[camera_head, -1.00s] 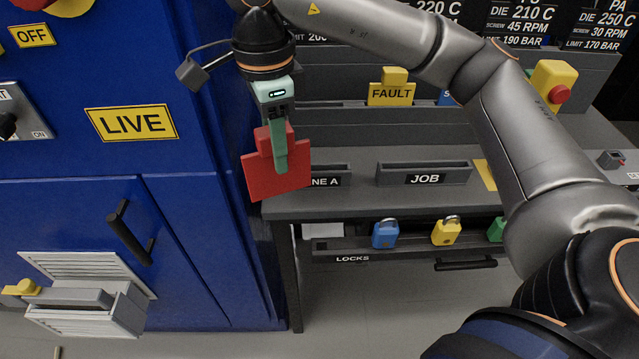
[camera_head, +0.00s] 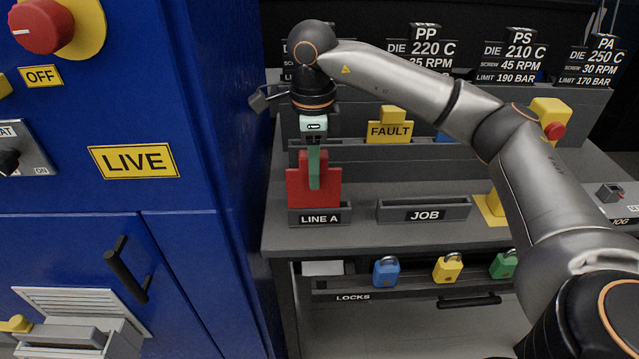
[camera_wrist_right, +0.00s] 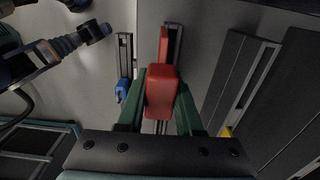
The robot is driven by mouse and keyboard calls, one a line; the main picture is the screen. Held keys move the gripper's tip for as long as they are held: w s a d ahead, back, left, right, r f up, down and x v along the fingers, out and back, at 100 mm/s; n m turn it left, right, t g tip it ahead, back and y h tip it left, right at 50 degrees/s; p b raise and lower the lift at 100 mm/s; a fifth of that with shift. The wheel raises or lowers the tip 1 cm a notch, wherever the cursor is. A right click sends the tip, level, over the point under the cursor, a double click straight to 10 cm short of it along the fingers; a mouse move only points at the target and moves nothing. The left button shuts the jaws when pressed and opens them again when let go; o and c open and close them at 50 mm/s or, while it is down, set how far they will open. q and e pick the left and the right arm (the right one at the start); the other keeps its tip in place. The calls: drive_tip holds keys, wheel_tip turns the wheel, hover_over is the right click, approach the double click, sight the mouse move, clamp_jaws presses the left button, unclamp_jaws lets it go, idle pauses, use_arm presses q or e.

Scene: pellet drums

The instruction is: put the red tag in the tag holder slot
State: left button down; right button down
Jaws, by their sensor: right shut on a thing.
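The red tag (camera_head: 298,190) is a flat red plate with a thicker grip block. My right gripper (camera_head: 314,182) is shut on its block and holds it upright at the grey LINE A holder (camera_head: 320,218). The plate's lower edge meets the holder's top in the head view; I cannot tell whether it is inside the slot or just above or behind it. In the right wrist view the green fingers (camera_wrist_right: 160,110) clasp the red block (camera_wrist_right: 161,92), and the plate's edge shows alongside the narrow slotted holder (camera_wrist_right: 177,42). My left gripper is out of view.
The empty JOB holder (camera_head: 424,213) stands right of LINE A. A yellow FAULT tag (camera_head: 389,130) is on the shelf behind. The blue cabinet (camera_head: 225,190) rises close on the left. Coloured padlocks (camera_head: 447,268) sit below the bench front.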

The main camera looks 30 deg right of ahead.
drive_tip(key=shift+w+d+f, duration=0.15)
drive_tip(key=shift+d+f, duration=0.25)
drive_tip(key=shift+f, duration=0.15)
drive_tip(key=f, duration=0.3)
drive_tip(key=d+f, duration=0.1)
drive_tip(key=shift+w+f, duration=0.2)
drive_tip(key=shift+w, duration=0.1)
drive_tip(key=shift+f, duration=0.15)
drive_tip(key=c, duration=1)
unclamp_jaws()
drive_tip(key=shift+c, duration=0.2)
drive_tip(key=o, duration=0.5)
drive_tip(key=shift+c, duration=0.2)
